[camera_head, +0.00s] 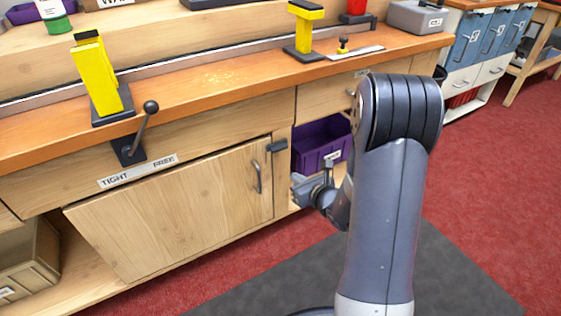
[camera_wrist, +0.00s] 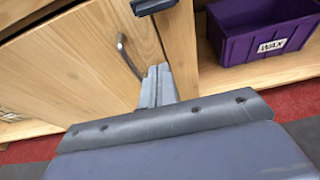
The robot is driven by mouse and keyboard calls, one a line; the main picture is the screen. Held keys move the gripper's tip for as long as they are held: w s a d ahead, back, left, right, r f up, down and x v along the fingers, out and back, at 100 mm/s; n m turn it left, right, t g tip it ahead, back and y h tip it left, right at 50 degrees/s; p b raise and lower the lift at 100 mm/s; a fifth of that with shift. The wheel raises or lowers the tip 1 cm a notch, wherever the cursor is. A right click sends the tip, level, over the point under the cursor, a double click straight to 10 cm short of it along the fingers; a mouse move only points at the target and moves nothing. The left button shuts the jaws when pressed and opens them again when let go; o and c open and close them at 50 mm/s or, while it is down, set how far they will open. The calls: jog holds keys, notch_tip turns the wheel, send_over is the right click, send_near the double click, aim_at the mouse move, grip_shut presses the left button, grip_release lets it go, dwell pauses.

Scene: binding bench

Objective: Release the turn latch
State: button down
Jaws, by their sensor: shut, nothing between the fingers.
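The turn latch (camera_head: 277,146) is a small dark block at the top right corner of the wooden cabinet door (camera_head: 180,215). It lies roughly level, across the door's edge and the post beside it. The door looks shut. In the wrist view the latch (camera_wrist: 152,6) is at the top edge, partly cut off. My gripper (camera_head: 299,188) is below and slightly right of the latch in the head view, apart from it. In the wrist view my gripper (camera_wrist: 157,76) has its fingers together and empty, below the latch and near the door's right edge.
A curved door handle (camera_head: 257,177) is left of my gripper. A purple bin (camera_head: 320,145) labelled WAX sits in the open bay to the right. A ball-ended lever (camera_head: 142,130) stands above a TIGHT/FREE label. Yellow-topped tools stand on the bench. Red carpet lies right.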

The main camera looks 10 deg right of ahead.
aim_at(278, 146)
jog(key=b+x, duration=0.3)
jog(key=x, duration=0.7)
jog(key=shift+r, duration=2.05)
jog(key=shift+d+r+p, duration=0.1)
jog(key=shift+r+p, duration=0.05)
jog(key=shift+p, duration=0.3)
